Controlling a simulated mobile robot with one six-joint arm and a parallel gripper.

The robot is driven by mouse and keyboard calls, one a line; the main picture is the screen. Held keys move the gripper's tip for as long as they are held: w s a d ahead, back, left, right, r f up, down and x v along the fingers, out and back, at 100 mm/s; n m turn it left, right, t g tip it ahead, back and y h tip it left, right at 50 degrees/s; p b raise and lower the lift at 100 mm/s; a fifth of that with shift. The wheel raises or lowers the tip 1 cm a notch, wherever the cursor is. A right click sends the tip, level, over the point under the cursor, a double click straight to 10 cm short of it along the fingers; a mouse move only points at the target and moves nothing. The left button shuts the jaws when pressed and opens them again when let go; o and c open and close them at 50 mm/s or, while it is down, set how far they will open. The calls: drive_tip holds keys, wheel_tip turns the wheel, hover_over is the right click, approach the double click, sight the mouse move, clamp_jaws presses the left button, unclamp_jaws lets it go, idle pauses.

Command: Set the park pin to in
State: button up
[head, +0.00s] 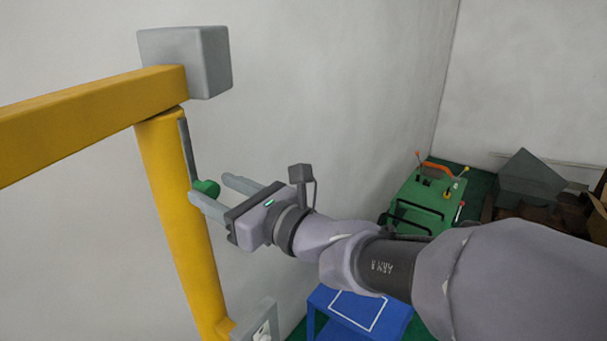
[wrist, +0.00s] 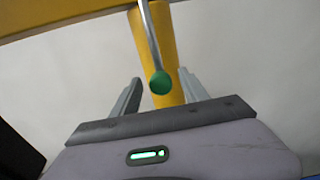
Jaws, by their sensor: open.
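A green knob (head: 207,188) sits at the lower end of a grey rod (head: 187,145), which hangs beside the yellow post (head: 180,215). I cannot tell for sure whether this is the park pin; no label shows. My gripper (head: 209,187) is open, with one finger on each side of the knob in the head view. In the wrist view, the green knob (wrist: 160,83) shows between the two grey fingers of my gripper (wrist: 159,79), with a gap on both sides. The fingers do not visibly touch it.
A yellow beam (head: 80,122) runs left from the post's top, with a grey block (head: 187,62) at its end. A blue table (head: 357,314) stands below my arm. A green machine (head: 425,200) with levers and brown clutter (head: 545,215) are at the back right.

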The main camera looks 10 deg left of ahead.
drive_tip(key=b+v, duration=0.2)
drive_tip(key=v, duration=1.3)
drive_tip(key=shift+s+f, duration=0.1)
